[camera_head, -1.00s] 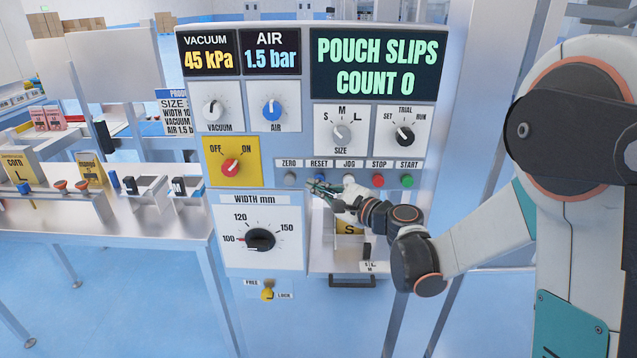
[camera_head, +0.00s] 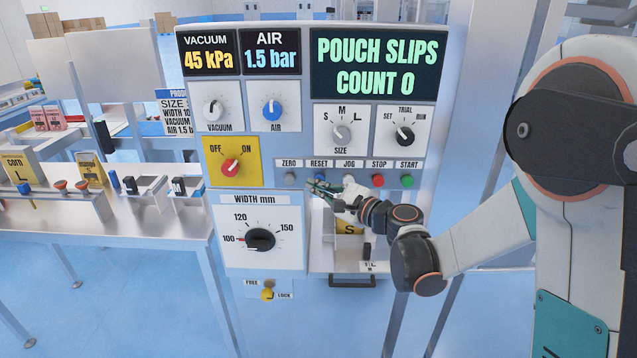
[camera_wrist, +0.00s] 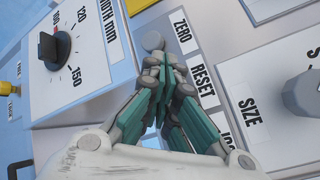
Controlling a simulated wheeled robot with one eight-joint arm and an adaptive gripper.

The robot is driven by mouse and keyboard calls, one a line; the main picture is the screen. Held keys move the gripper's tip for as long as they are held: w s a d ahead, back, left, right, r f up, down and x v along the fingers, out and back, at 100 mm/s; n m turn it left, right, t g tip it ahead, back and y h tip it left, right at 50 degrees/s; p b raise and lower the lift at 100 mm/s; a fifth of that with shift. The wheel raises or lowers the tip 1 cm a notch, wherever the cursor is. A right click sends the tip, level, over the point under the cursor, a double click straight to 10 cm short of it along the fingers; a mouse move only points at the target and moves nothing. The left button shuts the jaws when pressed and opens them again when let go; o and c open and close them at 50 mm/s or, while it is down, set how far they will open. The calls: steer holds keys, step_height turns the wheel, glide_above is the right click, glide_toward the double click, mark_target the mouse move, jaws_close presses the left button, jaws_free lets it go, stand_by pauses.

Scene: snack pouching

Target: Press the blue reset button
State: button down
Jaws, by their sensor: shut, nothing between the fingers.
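The blue reset button (camera_head: 319,177) sits below the RESET label (camera_head: 319,163) on the panel, in the row of small buttons. In the head view, only a little of it shows above my fingertips. My gripper (camera_head: 314,186) is shut and empty, its fingertips at the panel just at the reset button. In the wrist view, my gripper (camera_wrist: 165,68) points at the panel beside the RESET label (camera_wrist: 203,81) and hides the button. I cannot tell whether the fingertips touch it. The display (camera_head: 376,66) reads POUCH SLIPS COUNT 0.
The grey zero button (camera_head: 290,179) is left of the fingertips; the jog button (camera_head: 348,179), red stop button (camera_head: 378,180) and green start button (camera_head: 407,181) are to the right. The width dial (camera_head: 261,239) and an open bay with a yellow S block (camera_head: 349,227) lie below.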

steer(key=shift+w, duration=0.4)
steer(key=shift+w, duration=0.3)
stand_by(0.5)
steer(key=shift+s, duration=0.75)
steer(key=s+b, duration=0.1)
steer(key=s, duration=0.5)
steer(key=shift+a, duration=0.1)
stand_by(0.7)
